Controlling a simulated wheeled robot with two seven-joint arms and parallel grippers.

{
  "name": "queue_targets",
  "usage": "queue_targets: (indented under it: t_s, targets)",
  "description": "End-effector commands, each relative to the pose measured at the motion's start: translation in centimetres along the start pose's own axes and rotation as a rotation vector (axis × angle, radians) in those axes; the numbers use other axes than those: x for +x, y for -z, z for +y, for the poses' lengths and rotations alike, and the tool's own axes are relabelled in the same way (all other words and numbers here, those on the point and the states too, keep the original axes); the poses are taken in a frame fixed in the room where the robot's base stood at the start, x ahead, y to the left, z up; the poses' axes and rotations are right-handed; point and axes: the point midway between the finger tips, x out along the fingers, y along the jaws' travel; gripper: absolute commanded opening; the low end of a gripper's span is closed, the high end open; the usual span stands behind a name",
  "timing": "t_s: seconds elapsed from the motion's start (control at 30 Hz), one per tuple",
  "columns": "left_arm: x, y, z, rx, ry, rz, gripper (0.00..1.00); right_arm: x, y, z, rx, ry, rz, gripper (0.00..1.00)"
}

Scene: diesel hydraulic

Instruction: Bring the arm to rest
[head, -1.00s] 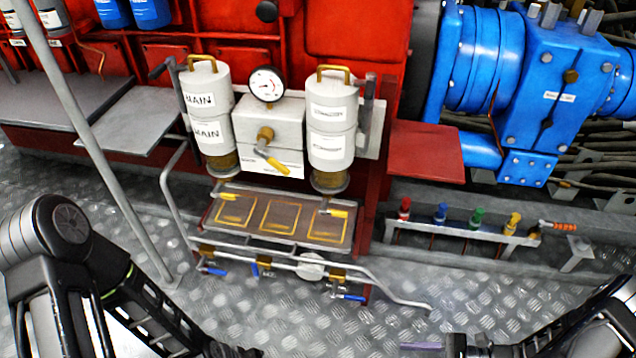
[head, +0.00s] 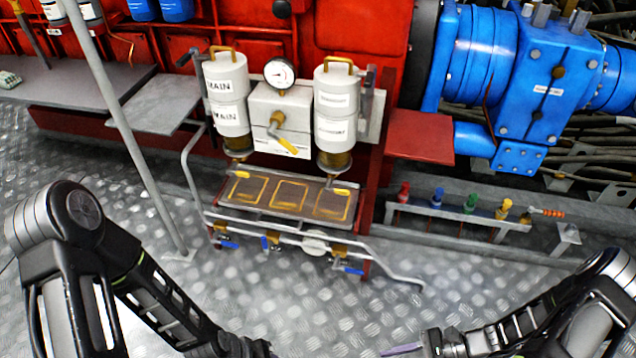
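My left arm (head: 80,215) comes in from the left, and its gripper (head: 255,347) is at the bottom edge, mostly cut off. My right arm (head: 570,305) comes in from the lower right, and its gripper (head: 415,350) is also cut off at the bottom. A thin purplish piece (head: 402,349) shows at the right gripper's tip; I cannot tell whether it is held. Both grippers are over the floor, in front of the filter unit and apart from it. Their finger openings are not visible.
Two white filter canisters, the left one marked MAIN (head: 226,95), flank a gauge (head: 279,74) and a yellow-handled valve (head: 283,145). Below are a drip tray (head: 290,195) and pipes with blue-handled valves. A grey post (head: 120,120) stands at left. The tread-plate floor (head: 330,310) is clear.

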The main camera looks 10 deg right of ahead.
Motion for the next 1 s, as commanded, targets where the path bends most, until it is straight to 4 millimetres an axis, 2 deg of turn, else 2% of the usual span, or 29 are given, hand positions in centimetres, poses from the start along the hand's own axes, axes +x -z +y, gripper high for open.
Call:
queue_targets:
  t_s: [0.03,0.17,0.27,0.43,0.5,0.6,0.7,0.8,1.0]
  targets:
    - [-1.8,0.0,0.7,0.001,-0.001,-0.002,0.36,0.1,-2.0,0.2,-0.034,-0.045,0.027,0.33]
    - [-4.6,-0.1,1.9,0.004,-0.003,-0.006,0.36,1.1,-4.9,1.1,-0.142,-0.169,0.121,0.33]
    - [-7.4,-0.2,3.1,0.007,-0.005,-0.010,0.36,1.5,-7.8,1.9,-0.267,-0.278,0.212,0.33]
    - [-14.3,-0.4,6.0,0.014,-0.011,-0.021,0.36,1.2,-15.2,2.3,-0.639,-0.484,0.415,0.33]
    - [-16.9,-0.5,7.1,0.017,-0.014,-0.026,0.36,1.0,-18.4,1.8,-0.825,-0.539,0.490,0.33]
    - [-19.7,-0.7,8.3,0.020,-0.016,-0.032,0.36,1.1,-22.8,0.8,-1.068,-0.573,0.564,0.33]
    - [-21.4,-0.8,9.1,0.022,-0.018,-0.036,0.36,1.4,-26.2,-0.1,-1.249,-0.573,0.603,0.33]
    - [-22.2,-0.9,9.4,0.023,-0.019,-0.039,0.36,1.7,-28.1,-0.6,-1.353,-0.563,0.620,0.33]
    - [-22.0,-1.0,9.3,0.024,-0.019,-0.039,0.36,2.1,-28.5,-0.8,-1.395,-0.554,0.627,0.33]
